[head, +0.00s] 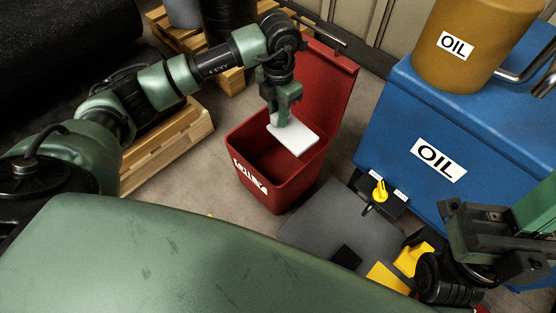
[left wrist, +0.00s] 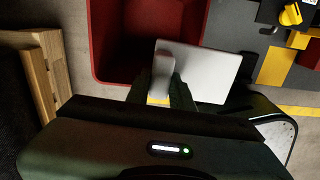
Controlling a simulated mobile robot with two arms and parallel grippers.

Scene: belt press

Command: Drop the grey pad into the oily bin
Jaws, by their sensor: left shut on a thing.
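The pad (head: 295,138) is a flat, pale grey plate with a raised grip; it also shows in the left wrist view (left wrist: 212,72). My left gripper (head: 284,118) is shut on the pad's grip (left wrist: 163,72), pointing down. It holds the pad over the right part of the bin's mouth.
A blue tank (head: 400,130) marked OIL stands right of the bin, with an ochre drum (head: 465,75) on top. A dark grey mat (head: 325,220) with yellow pieces (head: 388,278) lies in front. Wooden pallets (head: 165,150) are at left.

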